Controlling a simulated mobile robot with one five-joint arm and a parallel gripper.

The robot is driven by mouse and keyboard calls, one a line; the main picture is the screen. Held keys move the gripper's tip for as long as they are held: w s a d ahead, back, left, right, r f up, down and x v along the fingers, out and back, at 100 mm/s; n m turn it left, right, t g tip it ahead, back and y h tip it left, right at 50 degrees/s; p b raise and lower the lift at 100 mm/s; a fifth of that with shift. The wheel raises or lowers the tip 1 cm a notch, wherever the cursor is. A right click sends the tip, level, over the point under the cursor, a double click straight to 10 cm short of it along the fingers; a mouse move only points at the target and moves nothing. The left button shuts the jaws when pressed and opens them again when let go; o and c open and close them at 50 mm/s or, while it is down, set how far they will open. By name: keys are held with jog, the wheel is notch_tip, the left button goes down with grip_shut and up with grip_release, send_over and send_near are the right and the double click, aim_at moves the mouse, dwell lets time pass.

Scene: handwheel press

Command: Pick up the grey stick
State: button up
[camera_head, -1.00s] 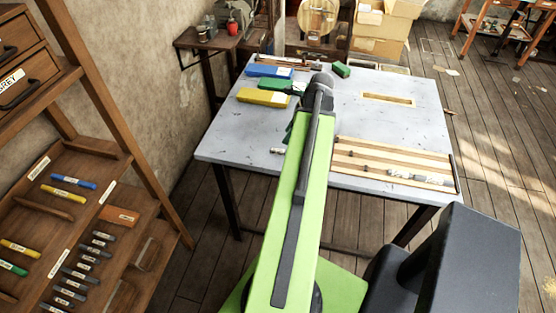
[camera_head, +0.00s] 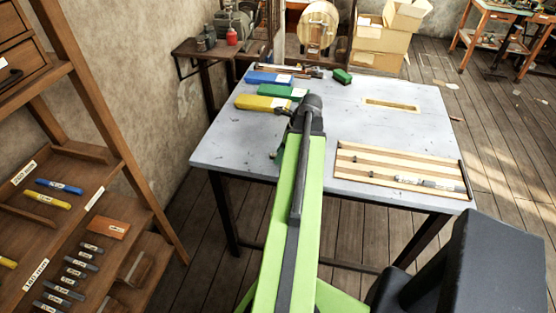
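Several short dark grey sticks (camera_head: 67,283) with pale labels lie in a row on the lower shelf of the wooden rack at the left. A speckled grey stick (camera_head: 416,182) lies in the wooden tray on the table. I cannot tell which of these the task means. My green and black arm reaches over the near part of the table.
The grey table (camera_head: 228,150) carries a slotted wooden tray (camera_head: 350,163) at right. Yellow (camera_head: 262,103), green (camera_head: 283,91) and blue (camera_head: 268,77) blocks lie at back left. A small green block (camera_head: 342,75) is farther back. The wooden rack (camera_head: 115,150) stands close at left.

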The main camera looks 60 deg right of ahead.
grip_shut()
